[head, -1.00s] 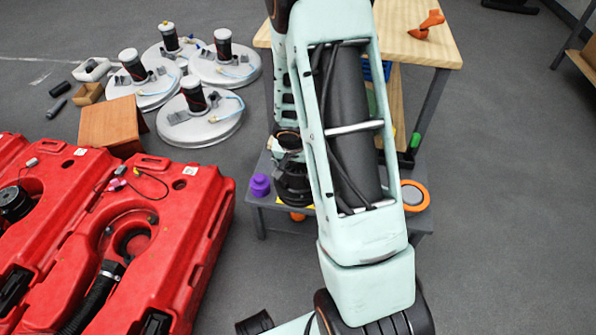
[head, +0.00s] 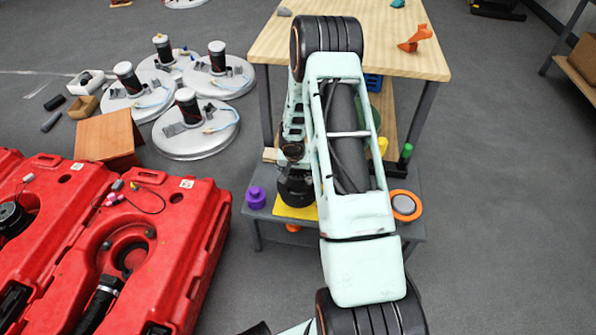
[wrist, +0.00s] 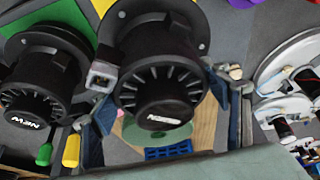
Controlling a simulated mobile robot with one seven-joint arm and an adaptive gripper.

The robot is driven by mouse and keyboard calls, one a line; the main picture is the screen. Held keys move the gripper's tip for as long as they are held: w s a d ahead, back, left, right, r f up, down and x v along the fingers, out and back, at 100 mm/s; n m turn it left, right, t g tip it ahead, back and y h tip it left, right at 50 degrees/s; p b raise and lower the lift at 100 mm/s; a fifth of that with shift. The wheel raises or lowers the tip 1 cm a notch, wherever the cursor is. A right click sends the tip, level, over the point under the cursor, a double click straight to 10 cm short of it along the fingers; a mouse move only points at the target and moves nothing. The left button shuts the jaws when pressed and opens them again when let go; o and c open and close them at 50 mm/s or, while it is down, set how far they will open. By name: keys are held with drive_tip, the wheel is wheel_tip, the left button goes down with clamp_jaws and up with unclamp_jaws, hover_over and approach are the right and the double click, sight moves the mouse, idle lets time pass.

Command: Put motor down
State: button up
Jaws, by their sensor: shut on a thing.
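A black motor (head: 296,191) is in my gripper (head: 291,153), over the yellow sheet (head: 290,212) on the low grey table (head: 415,232) in the head view. In the wrist view the held motor (wrist: 168,95), labelled "NEW", sits between the two fingers of my gripper (wrist: 163,98). The yellow sheet (wrist: 101,6) shows at the top behind its flange. I cannot tell whether the motor touches the sheet. A second "NEW" motor (wrist: 36,88) stands on a green sheet (wrist: 72,14) beside it. My arm hides this second motor in the head view.
A purple knob (head: 256,197) is left of the yellow sheet and an orange-grey disc (head: 404,206) is at the right. A wooden bench (head: 395,50) stands behind. Red scrubber tanks (head: 150,240) lie at the left, close to the grey table. Floor at the right is clear.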

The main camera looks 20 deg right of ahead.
sight(297, 170)
drive_tip(key=shift+w+d+f, duration=0.1)
drive_tip(key=shift+w+d, duration=0.05)
drive_tip(key=shift+w, duration=0.1)
drive_tip(key=shift+w+f+b, duration=0.1)
drive_tip(key=shift+f+b, duration=0.5)
drive_tip(key=shift+f, duration=1.2)
drive_tip(key=o, duration=1.3)
drive_tip(key=shift+r, duration=0.1)
drive_tip(key=shift+r, duration=0.15)
drive_tip(key=p+v, duration=0.1)
drive_tip(key=v, duration=0.5)
drive_tip(key=p+v, duration=0.1)
drive_tip(key=v, duration=0.5)
drive_tip(key=shift+s, duration=0.2)
